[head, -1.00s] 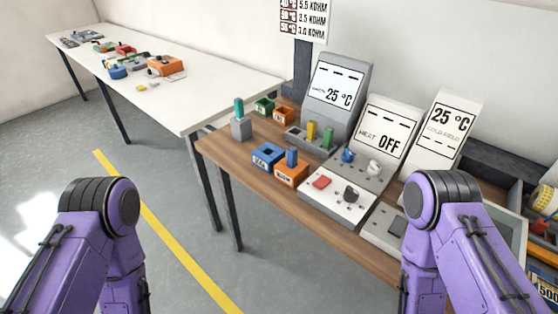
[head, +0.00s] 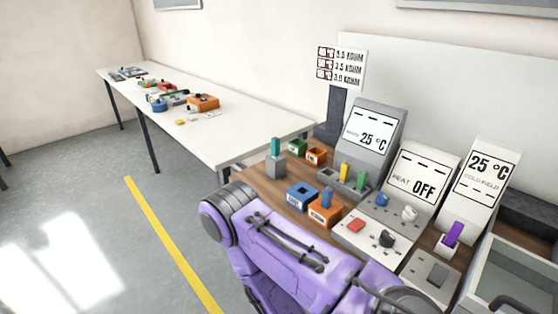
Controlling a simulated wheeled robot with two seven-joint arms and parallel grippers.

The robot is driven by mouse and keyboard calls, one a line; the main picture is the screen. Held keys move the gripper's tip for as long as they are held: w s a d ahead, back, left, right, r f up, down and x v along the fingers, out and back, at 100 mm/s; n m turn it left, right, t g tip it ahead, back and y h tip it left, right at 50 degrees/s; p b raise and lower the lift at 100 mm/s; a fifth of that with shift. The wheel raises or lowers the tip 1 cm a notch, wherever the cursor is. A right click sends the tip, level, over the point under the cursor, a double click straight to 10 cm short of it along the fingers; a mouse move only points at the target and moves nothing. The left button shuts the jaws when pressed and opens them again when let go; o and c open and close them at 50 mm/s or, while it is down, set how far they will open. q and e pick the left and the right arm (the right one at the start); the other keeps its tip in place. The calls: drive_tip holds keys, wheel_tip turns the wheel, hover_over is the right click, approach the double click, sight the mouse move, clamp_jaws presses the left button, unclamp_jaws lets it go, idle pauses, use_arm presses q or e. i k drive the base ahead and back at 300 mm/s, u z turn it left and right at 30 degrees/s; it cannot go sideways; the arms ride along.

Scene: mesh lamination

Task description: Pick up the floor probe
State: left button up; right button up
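No probe in the head view carries a readable name, so I cannot tell which one is the floor probe. Upright coloured pegs stand on the wooden bench: a teal peg (head: 276,147) in a grey block, a blue peg (head: 326,197) in an orange block (head: 322,213), a yellow peg (head: 344,173) and a green peg (head: 361,180) in the grey tray of a 25 °C display. A purple peg (head: 453,234) leans in a pale holder before the cold field display. Neither gripper is in view; a purple arm of mine crosses the bottom and hides the bench's front edge.
A blue open block (head: 302,194), a green block (head: 298,148) and an orange block (head: 316,155) sit among the pegs. The HEAT OFF unit (head: 424,180) has a red button and knobs. A glass-sided box (head: 515,275) is at right. A white table (head: 215,135) stands behind left; floor is clear at left.

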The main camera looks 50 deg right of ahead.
sight(327, 194)
drive_tip(key=u, duration=0.05)
drive_tip(key=i, duration=1.75)
drive_tip(key=z, duration=3.35)
